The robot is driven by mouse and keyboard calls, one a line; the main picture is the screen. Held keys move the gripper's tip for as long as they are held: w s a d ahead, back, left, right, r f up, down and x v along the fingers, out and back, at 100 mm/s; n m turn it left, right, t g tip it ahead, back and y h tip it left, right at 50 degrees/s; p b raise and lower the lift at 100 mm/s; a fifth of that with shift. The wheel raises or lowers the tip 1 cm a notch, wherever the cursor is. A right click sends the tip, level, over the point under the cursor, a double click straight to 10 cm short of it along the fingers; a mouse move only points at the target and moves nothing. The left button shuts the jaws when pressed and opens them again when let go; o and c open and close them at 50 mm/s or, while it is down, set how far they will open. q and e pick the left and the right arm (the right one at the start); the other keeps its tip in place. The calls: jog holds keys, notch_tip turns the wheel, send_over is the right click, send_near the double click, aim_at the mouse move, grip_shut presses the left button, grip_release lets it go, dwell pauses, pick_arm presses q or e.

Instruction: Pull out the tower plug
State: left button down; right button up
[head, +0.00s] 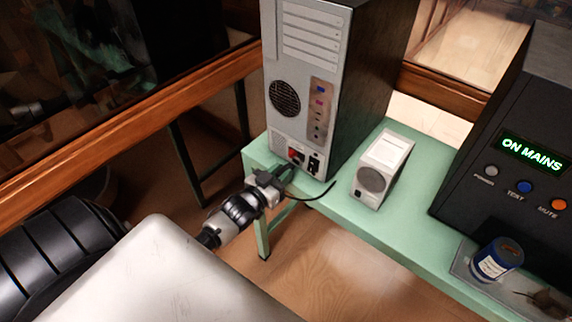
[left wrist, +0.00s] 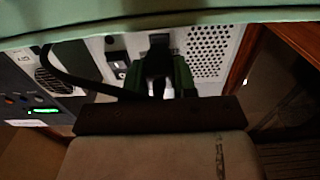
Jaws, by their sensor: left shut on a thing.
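The computer tower (head: 290,120) stands on the green table with its rear panel facing my left arm. It also shows in the left wrist view (left wrist: 205,50). My left gripper (head: 280,176) is low in front of that panel. In the left wrist view its green fingers (left wrist: 160,78) are shut on the black tower plug (left wrist: 154,68). A black cable (left wrist: 85,84) curves away from the plug. A dark power inlet (head: 314,162) shows low on the panel. I cannot tell whether the plug still touches a socket. My right gripper is not in view.
A small white speaker box (head: 383,167) stands right of the tower. A black unit (head: 510,120) with a lit "ON MAINS" display is farther right. A blue-labelled jar (head: 495,261) sits on a tray (head: 465,268) near the table's front edge. The green table (head: 345,215) is bare between them.

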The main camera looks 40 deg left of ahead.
pick_arm(q)
jog(key=c, duration=0.9)
grip_release()
jog(key=s, duration=0.7)
jog(key=s+b, duration=0.1)
jog(key=s, duration=0.2)
jog(key=shift+s+a, duration=0.35)
jog(key=shift+a, duration=0.05)
jog(key=s+d+f+g+y, duration=0.1)
jog(key=s+f+g, duration=0.3)
jog(key=f, duration=0.8)
jog(key=s+d+f+g, duration=0.1)
jog(key=s+f+g, duration=0.25)
jog(key=f, duration=0.85)
jog(key=s+d+f+g, duration=0.2)
jog(key=s+f+g, duration=0.1)
jog(key=s+f, duration=0.3)
jog(key=s+d+f+m+g, duration=0.1)
jog(key=s+d+f+g, duration=0.2)
jog(key=s, duration=0.6)
jog(key=s+d+f+g, duration=0.3)
jog(key=s+f, duration=0.5)
jog(key=shift+s+f+m+g, duration=0.25)
jog(key=shift+s+f+m, duration=0.05)
jog(key=shift+s, duration=0.05)
